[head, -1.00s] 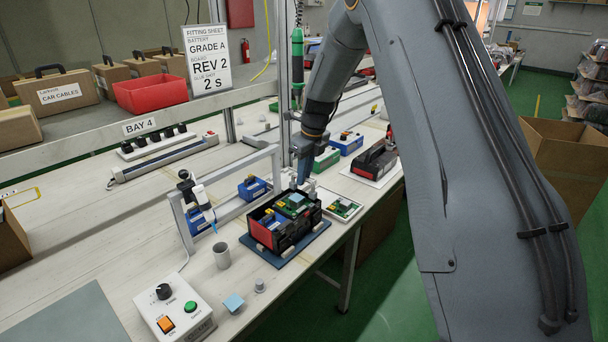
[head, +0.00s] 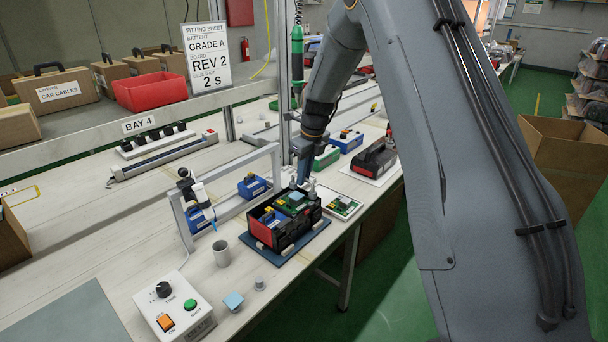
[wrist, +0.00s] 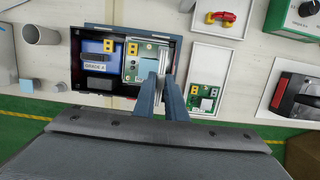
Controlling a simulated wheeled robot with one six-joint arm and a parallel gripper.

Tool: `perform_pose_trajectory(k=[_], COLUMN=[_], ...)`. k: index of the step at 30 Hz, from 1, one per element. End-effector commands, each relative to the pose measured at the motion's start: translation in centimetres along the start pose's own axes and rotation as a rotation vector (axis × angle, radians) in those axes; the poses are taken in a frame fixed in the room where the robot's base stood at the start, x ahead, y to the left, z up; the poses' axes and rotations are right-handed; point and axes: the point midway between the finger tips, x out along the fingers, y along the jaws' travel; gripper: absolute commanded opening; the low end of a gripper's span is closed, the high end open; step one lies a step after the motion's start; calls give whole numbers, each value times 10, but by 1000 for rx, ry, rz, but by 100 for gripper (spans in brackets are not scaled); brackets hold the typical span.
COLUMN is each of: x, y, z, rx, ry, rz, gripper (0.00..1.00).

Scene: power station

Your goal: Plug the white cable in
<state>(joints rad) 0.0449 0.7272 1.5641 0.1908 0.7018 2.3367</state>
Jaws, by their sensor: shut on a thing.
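An open black and red case (head: 270,237) sits on a blue mat on the bench. In the wrist view the case (wrist: 76,75) holds a blue battery (wrist: 98,66) on the left and a green circuit board (wrist: 140,66) with yellow terminals on the right. My gripper (head: 303,180) points down over the right part of the case.
A second board (head: 343,207) lies in a white tray right of the case. A grey frame (head: 232,208) with a glue pen stands behind left. A grey cup (head: 221,253) and a control box (head: 175,308) are at the front left. Open bench lies further left.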

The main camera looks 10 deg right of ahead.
Motion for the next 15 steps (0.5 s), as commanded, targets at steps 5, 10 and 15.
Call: perform_pose_trajectory(k=[5, 10, 15], x=[4, 6, 9], y=[0, 0, 0], z=[-1, -1, -2], rx=[0, 0, 0], ry=[0, 0, -1], rz=[0, 0, 0], gripper=[0, 0, 0])
